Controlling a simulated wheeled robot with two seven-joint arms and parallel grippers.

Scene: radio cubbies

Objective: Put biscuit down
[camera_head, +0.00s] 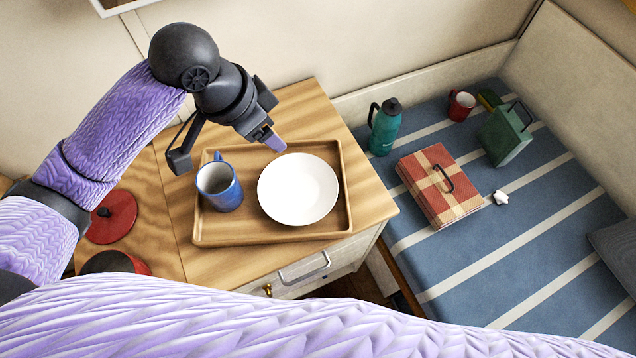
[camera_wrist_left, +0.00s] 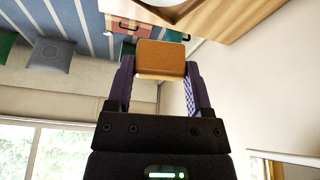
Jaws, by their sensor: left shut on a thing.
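My left gripper (camera_head: 272,138) is above the back edge of the wooden tray in the head view. In the left wrist view it is shut on the biscuit (camera_wrist_left: 160,58), an orange-brown rounded square held between the purple fingers. The biscuit is hidden behind the gripper in the head view. The white plate (camera_head: 298,190) lies flat and empty on the right side of the tray (camera_head: 245,237), to the right of and in front of the gripper. A blue mug (camera_head: 219,188) stands on the tray left of the plate. My right gripper is not in view.
The tray rests on a wooden cabinet top (camera_head: 310,105). A red lid-like disc (camera_head: 112,217) lies to the left. On the striped bed at right are a teal flask (camera_head: 385,128), a red mug (camera_head: 461,106), a checked box (camera_head: 428,190) and a green case (camera_head: 505,135).

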